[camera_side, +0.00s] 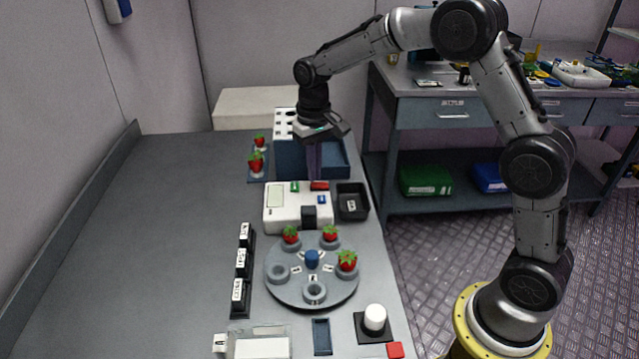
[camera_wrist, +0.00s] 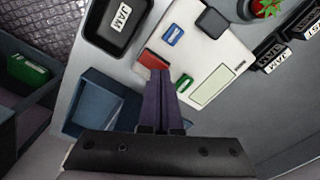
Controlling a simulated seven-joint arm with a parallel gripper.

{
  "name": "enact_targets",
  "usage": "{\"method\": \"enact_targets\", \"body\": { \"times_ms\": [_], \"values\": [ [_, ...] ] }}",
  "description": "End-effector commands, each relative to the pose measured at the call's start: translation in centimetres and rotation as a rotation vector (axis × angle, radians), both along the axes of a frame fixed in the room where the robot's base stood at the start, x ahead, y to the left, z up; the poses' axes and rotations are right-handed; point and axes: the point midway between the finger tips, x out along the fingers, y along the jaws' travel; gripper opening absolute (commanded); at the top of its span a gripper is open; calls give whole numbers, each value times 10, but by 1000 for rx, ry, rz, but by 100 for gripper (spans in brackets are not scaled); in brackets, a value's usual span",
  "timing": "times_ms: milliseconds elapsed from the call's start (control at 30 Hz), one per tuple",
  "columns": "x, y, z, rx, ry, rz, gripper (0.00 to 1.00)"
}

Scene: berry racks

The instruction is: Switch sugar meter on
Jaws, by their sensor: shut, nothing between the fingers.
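The sugar meter, a white box (camera_side: 283,222), stands on the bench in the side view. It also shows in the wrist view (camera_wrist: 229,52), with a blank pale green display (camera_wrist: 212,86). On its top are a red part (camera_wrist: 153,59), a blue part (camera_wrist: 174,36), a green part (camera_wrist: 184,83) and a dark square part (camera_wrist: 212,22). My gripper (camera_side: 316,177) is shut and empty, pointing down. Its purple fingertips (camera_wrist: 161,73) are right by the red part and hide some of it. I cannot tell whether they touch it.
A black JAM tray (camera_side: 352,202) sits beside the meter. A blue open bin (camera_side: 336,163) and a white holed rack stand behind. A round carousel (camera_side: 310,270) with strawberries is in front. Black labelled blocks (camera_side: 241,262) stand at left. The bench's left side is clear.

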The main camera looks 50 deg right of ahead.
Motion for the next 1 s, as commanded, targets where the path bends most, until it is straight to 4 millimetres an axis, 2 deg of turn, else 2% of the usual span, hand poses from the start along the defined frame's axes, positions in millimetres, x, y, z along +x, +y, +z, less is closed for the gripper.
{"method": "enact_targets", "body": {
  "times_ms": [1000],
  "values": [
    [0, 0, -14, 0, 1, 0, 0]
  ]
}}
